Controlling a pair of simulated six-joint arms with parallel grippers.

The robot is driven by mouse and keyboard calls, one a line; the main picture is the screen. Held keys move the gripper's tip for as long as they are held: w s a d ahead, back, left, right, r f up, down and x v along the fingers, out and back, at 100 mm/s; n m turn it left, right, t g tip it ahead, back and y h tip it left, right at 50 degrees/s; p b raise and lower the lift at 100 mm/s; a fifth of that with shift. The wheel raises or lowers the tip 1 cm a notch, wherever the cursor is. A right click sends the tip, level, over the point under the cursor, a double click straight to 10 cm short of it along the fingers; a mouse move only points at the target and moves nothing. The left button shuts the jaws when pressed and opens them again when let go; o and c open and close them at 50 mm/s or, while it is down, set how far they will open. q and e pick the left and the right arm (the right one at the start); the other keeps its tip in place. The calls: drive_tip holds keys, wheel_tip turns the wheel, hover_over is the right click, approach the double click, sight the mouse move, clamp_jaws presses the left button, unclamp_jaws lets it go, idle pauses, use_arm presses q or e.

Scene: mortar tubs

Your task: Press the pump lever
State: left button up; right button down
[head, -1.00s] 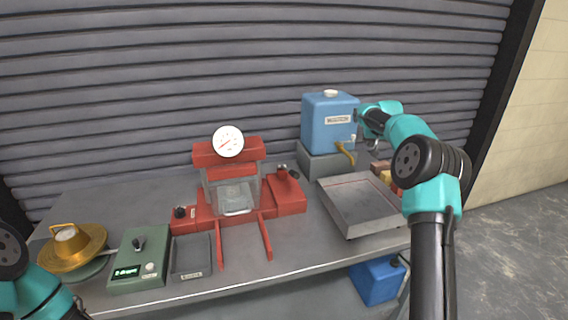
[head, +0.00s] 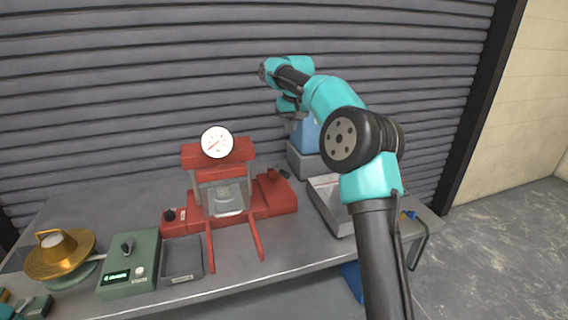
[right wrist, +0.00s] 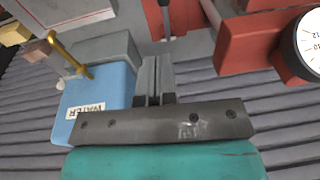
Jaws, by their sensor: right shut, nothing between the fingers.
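The red press (head: 228,213) stands mid-table with a white dial gauge (head: 217,142) on top. Its pump block (head: 276,192) is on the right side, with a short dark pump lever (head: 284,174) on it. In the right wrist view, a dark rod (right wrist: 166,20), apparently the lever, shows beyond the fingertips, apart from them. My right gripper (head: 289,106) is raised behind and above the pump, in front of the blue water tank. In the right wrist view its fingers (right wrist: 154,68) are together and empty.
The blue water tank (right wrist: 98,92), with a brass tap (right wrist: 66,55), stands close beside my right fingers. A metal tray (head: 324,200) is partly hidden by my right arm. A green scale box (head: 128,268), a small grey tray (head: 181,262) and a brass bowl (head: 60,255) sit left.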

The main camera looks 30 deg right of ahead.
drive_tip(key=shift+f, duration=0.15)
hover_over(284, 171)
drive_tip(key=w+d, duration=0.1)
drive_tip(key=d, duration=0.1)
wheel_tip(284, 171, down, 9)
drive_tip(key=f, duration=0.1)
drive_tip(key=a+f, duration=0.1)
drive_tip(key=f, duration=0.1)
drive_tip(key=shift+s+f, duration=0.1)
drive_tip(key=shift+s, duration=0.1)
drive_tip(key=shift+s+a+f, duration=0.1)
drive_tip(key=shift+s+f, duration=0.1)
drive_tip(key=shift+f, duration=0.35)
drive_tip(key=shift+a+f, duration=0.1)
drive_tip(key=shift+a, duration=0.05)
